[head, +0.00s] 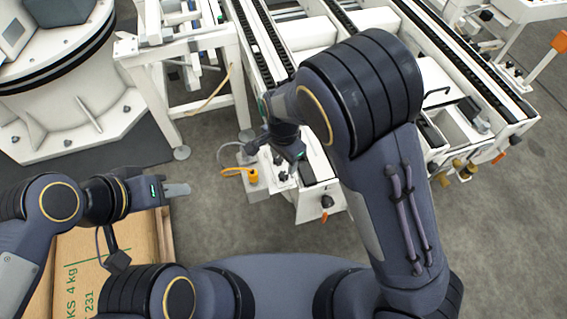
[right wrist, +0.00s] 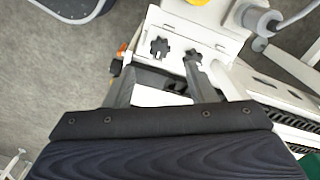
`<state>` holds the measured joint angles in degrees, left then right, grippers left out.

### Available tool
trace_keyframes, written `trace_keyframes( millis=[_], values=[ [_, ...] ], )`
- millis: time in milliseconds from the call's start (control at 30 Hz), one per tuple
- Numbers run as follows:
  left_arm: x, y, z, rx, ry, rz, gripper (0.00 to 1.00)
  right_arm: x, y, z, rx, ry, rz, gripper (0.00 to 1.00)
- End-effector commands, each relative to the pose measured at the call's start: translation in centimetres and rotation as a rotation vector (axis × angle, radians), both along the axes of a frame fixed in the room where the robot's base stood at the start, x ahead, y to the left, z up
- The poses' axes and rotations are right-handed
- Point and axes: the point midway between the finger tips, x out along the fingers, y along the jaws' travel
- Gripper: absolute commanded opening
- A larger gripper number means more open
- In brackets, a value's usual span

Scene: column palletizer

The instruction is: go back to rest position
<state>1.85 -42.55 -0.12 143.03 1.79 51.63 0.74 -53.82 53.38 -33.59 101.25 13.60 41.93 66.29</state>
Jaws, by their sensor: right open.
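My left gripper (head: 180,190) is at the left of the head view, pointing right, above the far edge of a cardboard box. Its grey fingers show side-on, so I cannot tell whether they are apart. My right arm is raised and bent across the middle of the head view. My right gripper (head: 298,165) is partly hidden by its own wrist, near the end of the white conveyor machine. In the right wrist view my right gripper (right wrist: 156,68) is open, with nothing held between its fingers.
The cardboard box (head: 85,272) with green print lies under my left arm. The white conveyor frame (head: 460,130) stands ahead and right. A white round pedestal (head: 60,95) is at back left. An orange connector (head: 253,176) sits beside the right gripper. Grey floor (head: 225,225) is clear between.

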Motion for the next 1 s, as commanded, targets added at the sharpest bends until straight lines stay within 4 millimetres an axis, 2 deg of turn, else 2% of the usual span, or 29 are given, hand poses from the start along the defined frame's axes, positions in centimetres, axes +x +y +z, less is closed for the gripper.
trace_keyframes(
  millis=[100,667,767,833,1000],
  values=[
    [0.0,0.0,0.1,0.0,0.0,0.0,0.36,0.0,0.0,0.7,0.0,-0.001,0.0,0.5],
    [0.0,0.0,0.2,0.0,0.0,0.0,0.36,0.0,-0.1,0.9,0.004,0.001,0.001,0.5],
    [0.0,0.0,0.7,0.0,0.0,0.0,0.36,-0.2,-0.8,2.4,0.039,0.01,0.008,0.5],
    [0.0,0.0,1.4,0.0,0.0,0.0,0.36,-0.5,-2.0,4.6,0.091,0.019,0.024,0.5],
    [0.0,0.0,3.5,0.0,0.0,0.0,0.36,-2.3,-6.3,11.9,0.269,-0.003,0.112,0.5]
  ],
)
